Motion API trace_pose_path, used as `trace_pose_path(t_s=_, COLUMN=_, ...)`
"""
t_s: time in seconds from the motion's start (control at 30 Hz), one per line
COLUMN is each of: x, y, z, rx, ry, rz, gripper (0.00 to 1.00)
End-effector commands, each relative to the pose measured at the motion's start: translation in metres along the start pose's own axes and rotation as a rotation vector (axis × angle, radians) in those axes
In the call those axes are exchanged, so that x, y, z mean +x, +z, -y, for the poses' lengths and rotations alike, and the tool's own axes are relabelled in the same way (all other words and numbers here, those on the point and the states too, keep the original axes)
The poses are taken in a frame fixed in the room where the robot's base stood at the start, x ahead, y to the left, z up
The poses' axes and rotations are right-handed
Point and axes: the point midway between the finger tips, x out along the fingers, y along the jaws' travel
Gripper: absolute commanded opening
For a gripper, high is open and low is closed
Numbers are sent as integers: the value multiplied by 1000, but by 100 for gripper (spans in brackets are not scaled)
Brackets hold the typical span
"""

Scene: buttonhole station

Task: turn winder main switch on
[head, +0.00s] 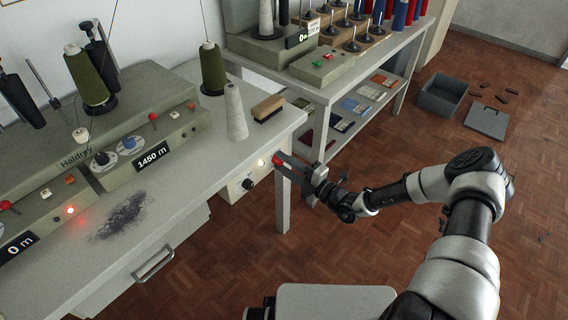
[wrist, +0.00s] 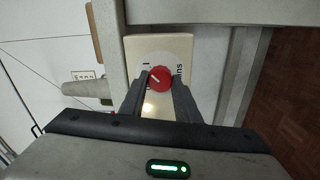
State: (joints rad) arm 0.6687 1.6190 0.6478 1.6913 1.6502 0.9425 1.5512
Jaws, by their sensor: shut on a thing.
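The winder main switch is a round red knob (wrist: 160,78) with a white pointer line, on a cream plate (wrist: 185,46) with partly covered lettering. In the head view the red knob (head: 277,160) shows at the right end of the winder bench, on a white box (head: 240,184) under the bench top. My gripper (wrist: 161,88) is shut on the red knob, with one finger on either side of it. In the head view my gripper (head: 284,160) reaches the knob from the right. A lit lamp (head: 260,162) shows beside the knob, and a glow (wrist: 148,107) shows between my fingers.
The winder bench (head: 185,190) carries thread cones, a brush (head: 267,107) and a winder (head: 75,185) with a red lamp and display. A second table (head: 330,92) with spools stands behind. A grey crate (head: 443,96) and its lid lie on the floor. The floor at right is mostly clear.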

Motion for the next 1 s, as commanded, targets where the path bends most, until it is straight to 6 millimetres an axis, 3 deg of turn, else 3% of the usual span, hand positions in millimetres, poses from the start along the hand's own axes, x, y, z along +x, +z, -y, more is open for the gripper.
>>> trace_pose_path(t_s=0.03, x=0, y=0, z=0, rx=2, ry=0, rz=1, gripper=7)
trace_pose_path(t_s=0.07, x=0, y=0, z=0, rx=2, ry=0, rz=1, gripper=32)
trace_pose_path(t_s=0.17, x=0, y=0, z=0, rx=1, ry=0, rz=1, gripper=48)
trace_pose_path(t_s=0.57, x=-8, y=1, z=0, rx=-1, ry=0, rz=1, gripper=48)
trace_pose_path(t_s=0.77, x=-44, y=1, z=-2, rx=0, ry=-1, rz=4, gripper=48)
trace_pose_path(t_s=1.0, x=-104, y=1, z=-1, rx=-1, ry=-1, rz=4, gripper=48)
